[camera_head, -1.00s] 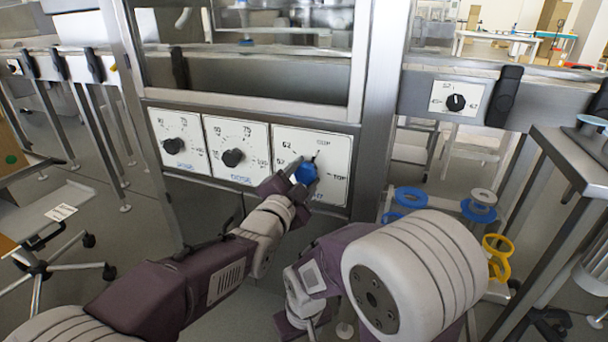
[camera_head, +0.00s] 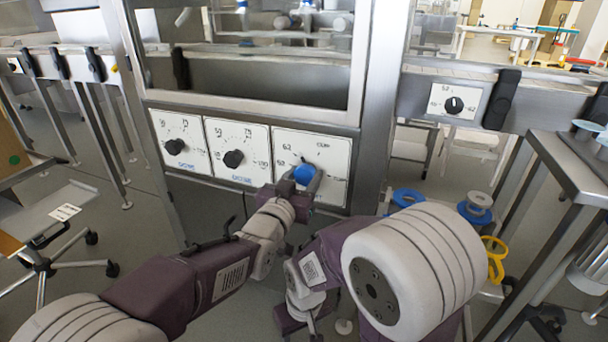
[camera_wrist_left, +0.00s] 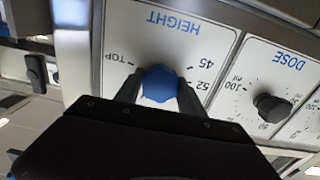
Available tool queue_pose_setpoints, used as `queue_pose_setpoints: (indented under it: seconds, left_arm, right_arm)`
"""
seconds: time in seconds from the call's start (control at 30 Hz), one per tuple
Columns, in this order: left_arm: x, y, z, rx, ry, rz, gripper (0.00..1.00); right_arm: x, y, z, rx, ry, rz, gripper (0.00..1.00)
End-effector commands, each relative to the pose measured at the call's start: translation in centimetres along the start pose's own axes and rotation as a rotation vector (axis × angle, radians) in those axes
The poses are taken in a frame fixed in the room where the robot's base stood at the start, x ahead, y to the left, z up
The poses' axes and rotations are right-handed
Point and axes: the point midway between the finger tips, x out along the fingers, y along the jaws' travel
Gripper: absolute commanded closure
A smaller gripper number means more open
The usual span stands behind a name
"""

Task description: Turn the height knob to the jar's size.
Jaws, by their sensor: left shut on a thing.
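The blue height knob (camera_head: 305,174) sits on the rightmost white dial plate (camera_head: 336,142) of the machine front. My left gripper (camera_wrist_left: 160,88) is shut on it, one finger on each side, and also shows in the head view (camera_head: 298,182). In the left wrist view the dial appears upside down: HEIGHT above the knob (camera_wrist_left: 160,82), TOP to the left, 45 and 52 to the right. The knob's pointer cannot be made out. My right arm is folded at the bottom centre; its jaws cannot be made out. I cannot make out a jar clearly.
Two black knobs, one (camera_head: 233,158) on the DOSE plate and one (camera_head: 174,146) further left, stand beside the height dial. Another black knob (camera_head: 454,105) is on the conveyor side at right. Blue rings (camera_head: 408,197) and a yellow part (camera_head: 494,258) lie at right.

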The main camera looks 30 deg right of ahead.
Motion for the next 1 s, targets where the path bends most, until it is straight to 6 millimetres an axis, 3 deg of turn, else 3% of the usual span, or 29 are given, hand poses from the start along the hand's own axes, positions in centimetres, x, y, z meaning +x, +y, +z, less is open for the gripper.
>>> queue_pose_setpoints:
  seconds: [1.0]
  left_arm:
    - [0.0,0.0,0.1,-0.884,-0.003,-0.001,0.94]
  right_arm:
    - [-1.9,0.0,-0.2,0.000,0.000,0.000,0.44]
